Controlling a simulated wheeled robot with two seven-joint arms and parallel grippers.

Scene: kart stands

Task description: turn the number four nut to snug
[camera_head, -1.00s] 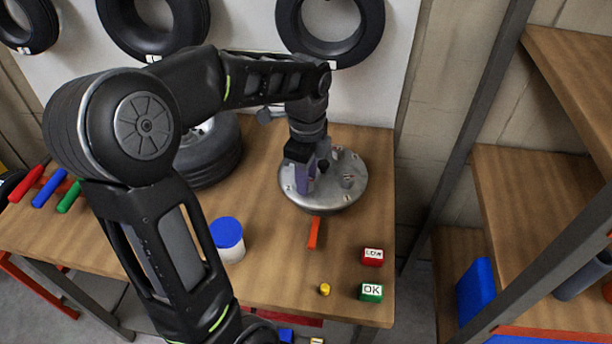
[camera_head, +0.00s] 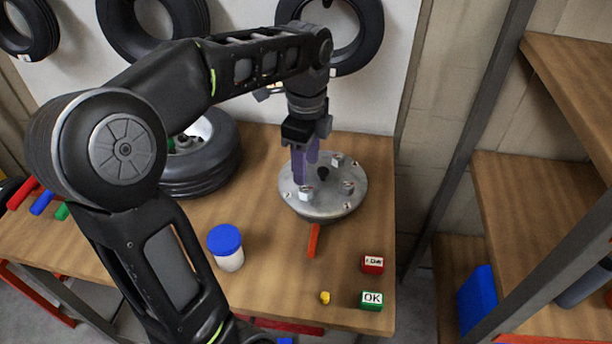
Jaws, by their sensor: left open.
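A round grey metal hub plate (camera_head: 325,203) lies on the wooden bench. Several small nuts with pale labels stand on it, one at the front left (camera_head: 306,194), one at the back (camera_head: 337,160) and one at the right (camera_head: 348,188). Their numbers are too small to read, so I cannot tell which is number four. A dark knob (camera_head: 323,173) is at the plate's centre. My left gripper (camera_head: 305,178) points down over the plate's left part, its purple fingers open and just above or behind the front-left nut. Whether it touches anything is unclear. My right gripper is out of view.
An orange bar (camera_head: 314,240) lies before the plate. A red block (camera_head: 372,264), a green OK block (camera_head: 371,299) and a small yellow piece (camera_head: 325,297) are at front right. A blue-lidded jar (camera_head: 226,246) and a tyre (camera_head: 204,165) stand left. Shelving (camera_head: 530,185) is at right.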

